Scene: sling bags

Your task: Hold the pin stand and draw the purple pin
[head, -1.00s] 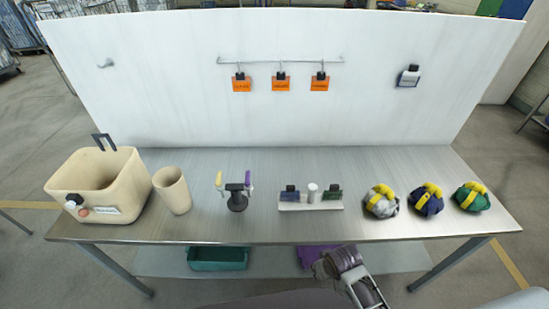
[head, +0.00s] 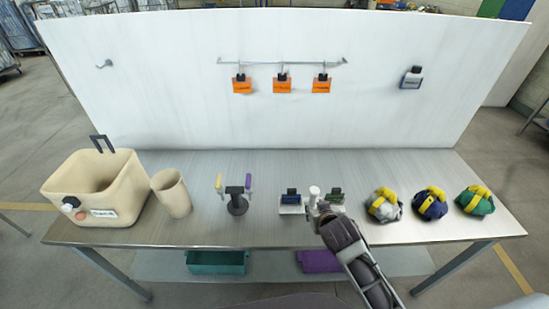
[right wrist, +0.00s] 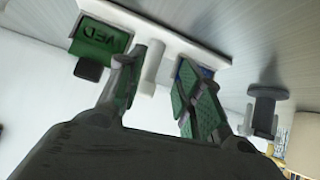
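The black pin stand (head: 237,203) stands upright on the table, left of centre. A yellow pin (head: 218,181) is at its left side and the purple pin (head: 248,182) at its right side. The dark stand also shows at the right in the right wrist view (right wrist: 265,110). My right gripper (head: 317,212) is over the white holder, to the right of the pin stand and apart from it. In the right wrist view its fingers (right wrist: 163,75) are spread, with the holder's white cylinder (right wrist: 152,65) seen between them; contact cannot be told. My left gripper is out of view.
The white holder (head: 290,210) carries blue and green tagged blocks. Three bundled bags (head: 430,204) lie to the right. A beige cup (head: 172,193) and beige bin (head: 96,186) stand left. Bare table (head: 270,172) lies behind the pin stand and holder.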

